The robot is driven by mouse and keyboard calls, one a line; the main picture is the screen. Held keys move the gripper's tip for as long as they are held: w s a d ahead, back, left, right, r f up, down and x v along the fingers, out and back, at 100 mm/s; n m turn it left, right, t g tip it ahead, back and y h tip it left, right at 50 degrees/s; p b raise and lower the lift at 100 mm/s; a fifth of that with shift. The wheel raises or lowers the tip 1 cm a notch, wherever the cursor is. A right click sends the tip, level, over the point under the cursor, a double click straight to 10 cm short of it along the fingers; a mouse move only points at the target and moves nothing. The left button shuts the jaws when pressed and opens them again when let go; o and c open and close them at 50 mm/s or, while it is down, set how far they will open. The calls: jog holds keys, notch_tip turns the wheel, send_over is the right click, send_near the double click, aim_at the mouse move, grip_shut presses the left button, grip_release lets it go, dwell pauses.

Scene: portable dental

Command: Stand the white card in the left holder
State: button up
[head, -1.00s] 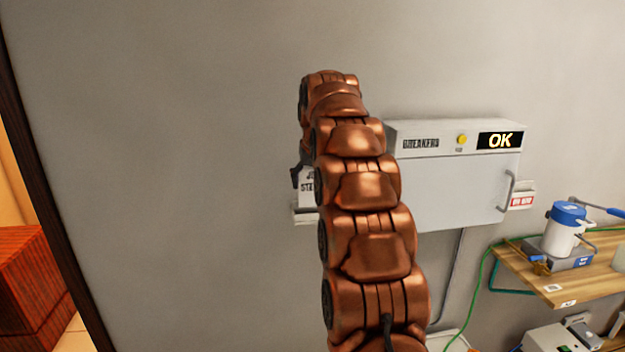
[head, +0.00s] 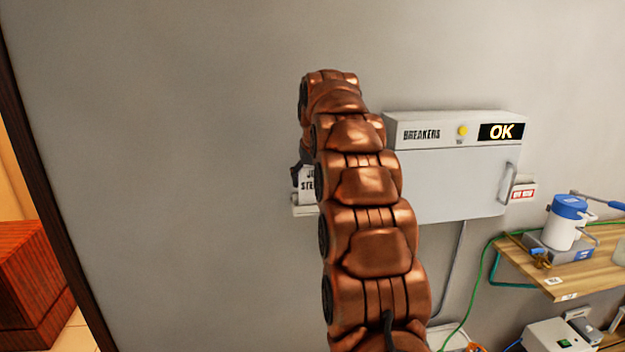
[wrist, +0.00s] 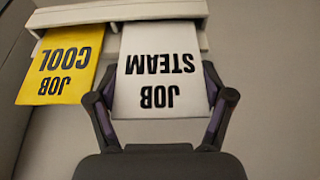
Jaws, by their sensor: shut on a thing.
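The white card (wrist: 160,75), printed JOB STEAM, is between the two fingers of my gripper (wrist: 162,88), which is shut on its side edges. In the wrist view the lettering is upside down, and the card's far end overlaps the pale left holder (wrist: 150,13). I cannot tell if that end rests on the holder's bottom. In the head view part of the white card (head: 307,184) shows upright left of my arm, just above the left holder's ledge (head: 304,210). My arm hides the rest of the card and most of the gripper there.
The breakers box (head: 455,175) with an OK display is close on the right. Beyond it are a small holder with a red-marked card (head: 523,193) and a wooden shelf (head: 565,280). The wall leftward is clear.

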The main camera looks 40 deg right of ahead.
jog(key=shift+f+b, duration=0.45)
jog(key=shift+f, duration=0.3)
dwell(0.3)
jog(key=o, duration=1)
jog(key=v, duration=1.2)
jog(key=shift+w, duration=0.1)
